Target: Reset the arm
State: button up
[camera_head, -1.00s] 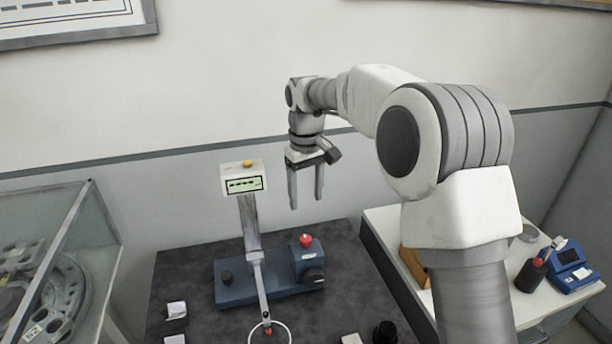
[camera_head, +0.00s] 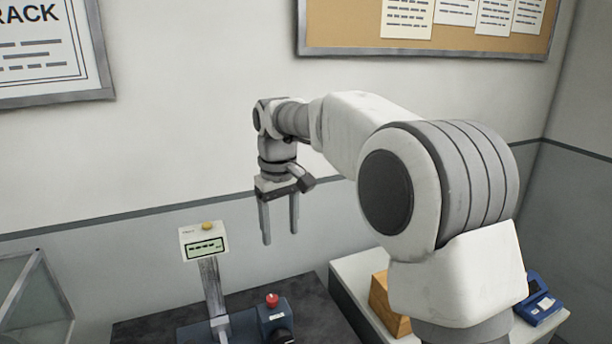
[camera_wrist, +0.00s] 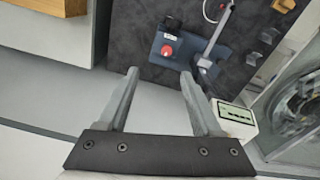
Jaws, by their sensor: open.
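My gripper (camera_head: 280,240) hangs with its fingers pointing down in the head view. It is open and empty, with a clear gap between the fingers. It is raised in front of the wall, above and behind the dark table. In the wrist view my gripper (camera_wrist: 160,72) also shows its two fingers apart with nothing between them. My arm reaches from the lower right, bends at the large joint, and extends left to the gripper.
A blue-grey device (camera_head: 245,326) with a red knob (camera_head: 272,300) and a display box (camera_head: 204,242) on a post stands on the dark table (camera_head: 150,328). A white side table (camera_head: 352,268) at right carries a wooden block (camera_head: 385,305) and a blue device (camera_head: 540,300). A glass case (camera_head: 35,300) stands left.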

jog(key=s+d+r+m+t, duration=0.2)
jog(key=s+d+r+m, duration=0.1)
jog(key=s+d, duration=0.6)
jog(key=s+d+r+m+t, duration=0.2)
jog(key=s+d+r, duration=0.1)
jog(key=s+d, duration=0.6)
jog(key=s+d+f+m+t, duration=0.1)
jog(key=s+d+f, duration=0.3)
jog(key=s, duration=0.5)
jog(key=shift+f+m, duration=0.55)
jog(key=shift+m, duration=0.15)
